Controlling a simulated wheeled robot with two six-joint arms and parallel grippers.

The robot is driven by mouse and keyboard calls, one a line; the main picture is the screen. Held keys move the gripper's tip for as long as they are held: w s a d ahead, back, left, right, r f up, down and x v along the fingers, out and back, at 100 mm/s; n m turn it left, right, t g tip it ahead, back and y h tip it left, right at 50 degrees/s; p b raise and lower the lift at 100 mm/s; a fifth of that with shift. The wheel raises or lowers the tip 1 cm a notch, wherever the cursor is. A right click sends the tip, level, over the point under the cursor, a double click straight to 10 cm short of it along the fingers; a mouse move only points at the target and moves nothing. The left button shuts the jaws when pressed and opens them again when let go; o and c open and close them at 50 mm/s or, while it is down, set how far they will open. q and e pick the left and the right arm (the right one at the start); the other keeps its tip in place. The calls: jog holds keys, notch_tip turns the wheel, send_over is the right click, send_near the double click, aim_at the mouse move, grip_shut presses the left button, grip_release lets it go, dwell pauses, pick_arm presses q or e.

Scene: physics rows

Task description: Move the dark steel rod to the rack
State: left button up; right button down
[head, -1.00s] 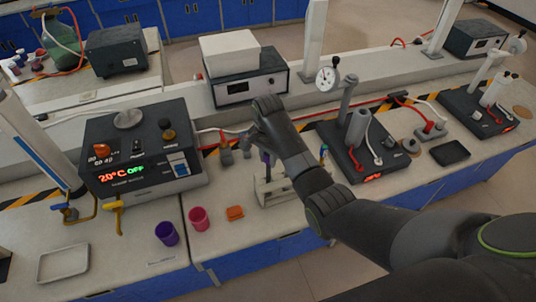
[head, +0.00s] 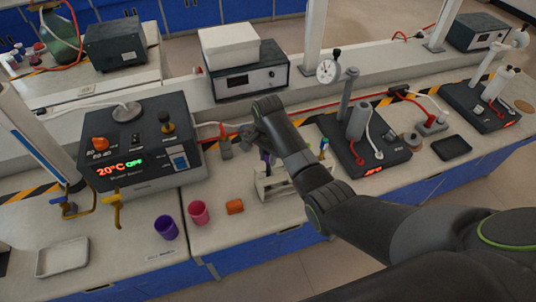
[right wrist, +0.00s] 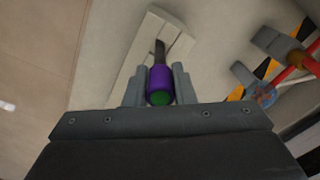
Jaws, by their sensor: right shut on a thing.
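My right gripper (head: 262,146) is over the bench, its arm reaching in from the lower right. In the right wrist view the gripper (right wrist: 159,82) is shut on the purple sleeve of a dark rod (right wrist: 159,48) with a green end. The purple part also shows below the hand in the head view, partly hidden by the arm. The pale rack (head: 265,193) stands on the bench just below the gripper; in the right wrist view the rack (right wrist: 140,62) lies behind the rod's dark end. I cannot tell whether the rod touches it. My left gripper is out of view.
A heating unit (head: 140,150) is farther left. A dark stand base (head: 365,150) is close on the right, behind my forearm.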

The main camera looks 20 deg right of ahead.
jog(key=shift+f, duration=0.55)
jog(key=c, duration=1.1)
grip_release()
jog(key=shift+c, duration=0.2)
jog(key=shift+o, duration=0.4)
jog(key=o, duration=0.3)
jog(key=shift+o, duration=0.2)
jog(key=shift+r, duration=0.1)
jog(key=shift+r+p, duration=0.85)
jog(key=shift+r, duration=2.55)
